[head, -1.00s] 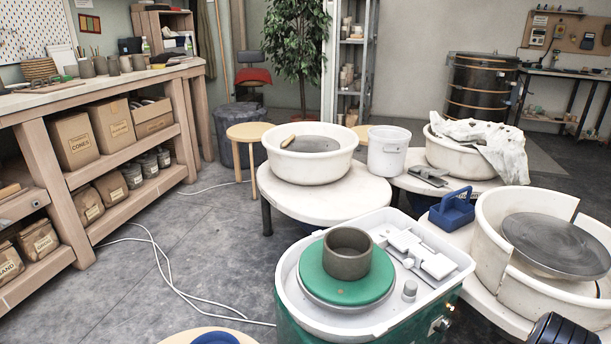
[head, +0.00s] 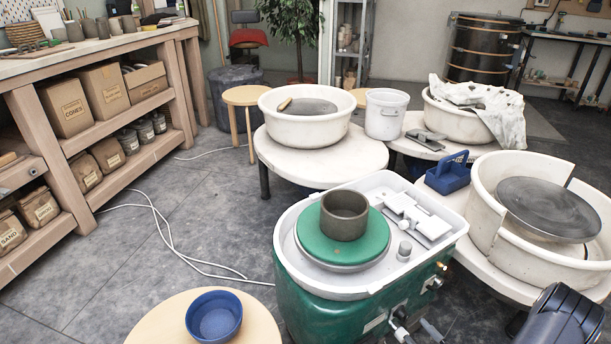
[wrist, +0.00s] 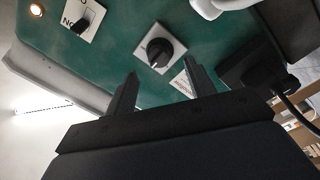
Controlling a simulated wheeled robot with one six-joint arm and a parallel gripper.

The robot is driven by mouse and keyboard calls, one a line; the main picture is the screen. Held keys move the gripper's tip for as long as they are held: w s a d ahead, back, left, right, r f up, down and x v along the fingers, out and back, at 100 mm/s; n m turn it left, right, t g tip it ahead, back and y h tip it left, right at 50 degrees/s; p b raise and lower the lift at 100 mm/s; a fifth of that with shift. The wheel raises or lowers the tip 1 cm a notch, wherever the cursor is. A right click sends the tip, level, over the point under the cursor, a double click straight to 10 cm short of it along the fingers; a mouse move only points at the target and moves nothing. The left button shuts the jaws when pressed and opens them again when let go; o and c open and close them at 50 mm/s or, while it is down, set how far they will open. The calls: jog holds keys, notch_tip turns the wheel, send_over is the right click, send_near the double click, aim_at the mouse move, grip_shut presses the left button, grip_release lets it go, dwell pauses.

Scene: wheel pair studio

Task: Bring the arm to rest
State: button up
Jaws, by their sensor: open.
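My gripper (wrist: 158,92) is open in the wrist view, with its two dark fingers apart and nothing between them. Beyond the fingertips is a black rotary knob (wrist: 160,52) on the green side of a pottery wheel (wrist: 120,50); I cannot tell the exact gap. In the head view, a dark part of my arm (head: 562,318) is at the bottom right, and the gripper itself is not seen there. The green wheel (head: 320,300) carries a grey-brown clay cylinder (head: 344,215) on its round green bat (head: 318,243).
A blue bowl (head: 214,316) sits on a round wooden stool (head: 160,318) at the bottom. Other wheels with white basins (head: 310,128) stand behind, with a blue caddy (head: 448,172) and white bucket (head: 386,120). White cable (head: 160,215) lies on the floor at left, otherwise clear.

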aim_at(406, 319)
jog(key=b+x, duration=0.1)
jog(key=x, duration=0.4)
jog(key=shift+w+a, duration=0.2)
jog(key=shift+s+d+r+m+p, duration=0.1)
jog(key=shift+r+m+p, duration=0.1)
jog(key=shift+m+p, duration=0.35)
jog(key=m+p, duration=0.2)
jog(key=m, duration=0.1)
jog(key=m+p, duration=0.2)
jog(key=m, duration=0.2)
jog(key=shift+m+p, duration=0.25)
jog(key=shift+p, duration=0.15)
jog(key=m+p, duration=0.2)
jog(key=m, duration=0.1)
jog(key=shift+m+h+p, duration=0.3)
jog(key=shift+m, duration=0.1)
jog(key=shift+v, duration=2.5)
